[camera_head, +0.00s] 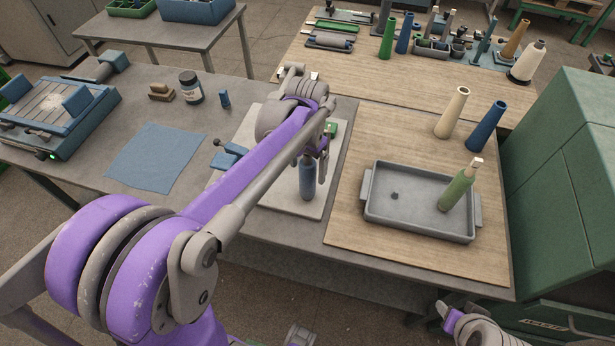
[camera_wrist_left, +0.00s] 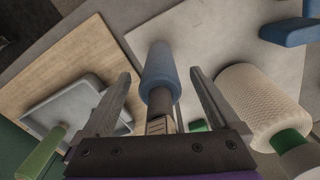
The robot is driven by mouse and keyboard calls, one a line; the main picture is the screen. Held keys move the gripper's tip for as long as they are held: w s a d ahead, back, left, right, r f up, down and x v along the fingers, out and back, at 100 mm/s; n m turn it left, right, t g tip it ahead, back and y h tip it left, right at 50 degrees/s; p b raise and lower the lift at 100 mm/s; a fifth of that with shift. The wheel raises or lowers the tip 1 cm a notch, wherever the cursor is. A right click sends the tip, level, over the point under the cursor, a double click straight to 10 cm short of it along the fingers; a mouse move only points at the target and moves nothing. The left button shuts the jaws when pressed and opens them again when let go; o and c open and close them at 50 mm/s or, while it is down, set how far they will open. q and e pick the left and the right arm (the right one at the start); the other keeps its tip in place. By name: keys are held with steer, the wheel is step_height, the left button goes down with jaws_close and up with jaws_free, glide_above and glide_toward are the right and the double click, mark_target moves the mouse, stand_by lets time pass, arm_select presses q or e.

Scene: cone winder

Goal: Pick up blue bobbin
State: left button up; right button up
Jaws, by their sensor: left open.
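A blue bobbin (camera_head: 307,180) stands on a pale plate (camera_head: 282,205) on the grey table in the head view. My left gripper (camera_head: 315,165) is above it and around its upper part. In the left wrist view the blue bobbin (camera_wrist_left: 160,75) lies between the two spread fingers of my left gripper (camera_wrist_left: 160,98), with gaps on both sides. The gripper is open. My arm hides part of the plate behind the bobbin.
A cream yarn package (camera_wrist_left: 255,100) stands close beside the left gripper. A grey tray (camera_head: 415,222) with a green bobbin (camera_head: 457,188) leaning in it lies to the right. Cream (camera_head: 452,112) and blue (camera_head: 487,125) cones stand behind it. A green cabinet (camera_head: 570,170) bounds the right.

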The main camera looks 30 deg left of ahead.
arm_select(q)
steer(key=c, duration=1.3)
